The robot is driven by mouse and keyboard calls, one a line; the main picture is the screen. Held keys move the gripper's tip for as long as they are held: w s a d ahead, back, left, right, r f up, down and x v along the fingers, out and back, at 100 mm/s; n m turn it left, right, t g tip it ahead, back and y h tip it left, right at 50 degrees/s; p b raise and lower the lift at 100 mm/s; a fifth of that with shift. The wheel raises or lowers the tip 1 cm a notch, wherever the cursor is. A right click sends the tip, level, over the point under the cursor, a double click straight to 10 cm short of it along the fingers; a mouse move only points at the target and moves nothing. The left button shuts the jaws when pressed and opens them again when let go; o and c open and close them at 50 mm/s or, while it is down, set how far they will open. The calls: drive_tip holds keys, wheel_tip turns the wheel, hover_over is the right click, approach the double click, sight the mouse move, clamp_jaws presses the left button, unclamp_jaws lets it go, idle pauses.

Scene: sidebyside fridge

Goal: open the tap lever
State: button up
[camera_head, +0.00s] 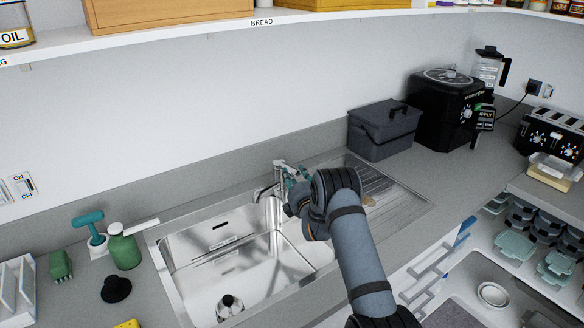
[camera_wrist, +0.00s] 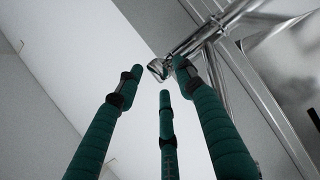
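The chrome tap (camera_head: 268,190) stands at the back edge of the sink, with its spout pointing left over the basin. Its upper part with the lever (camera_head: 279,163) is small in the head view, just left of my gripper (camera_head: 291,177). In the wrist view, my gripper (camera_wrist: 158,78) has three teal fingers spread apart and holding nothing. Shiny metal of the tap (camera_wrist: 205,35) runs in from the upper right. Its end shows between the left and right fingertips, close to the right one. I cannot tell whether that end is lever or spout, or whether a finger touches it.
The steel sink (camera_head: 165,262) lies below, with a ribbed drainer on its right. A green soap bottle (camera_head: 124,248) and a teal-handled tool (camera_head: 95,236) stand left. A grey box (camera_head: 383,132) and a black appliance (camera_head: 445,112) stand right. A shelf (camera_head: 205,37) runs above.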

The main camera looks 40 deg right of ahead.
sight(292, 170)
drive_tip(key=shift+p+x, duration=0.45)
drive_tip(key=shift+x, duration=1.75)
drive_tip(key=shift+c, duration=1.3)
clamp_jaws()
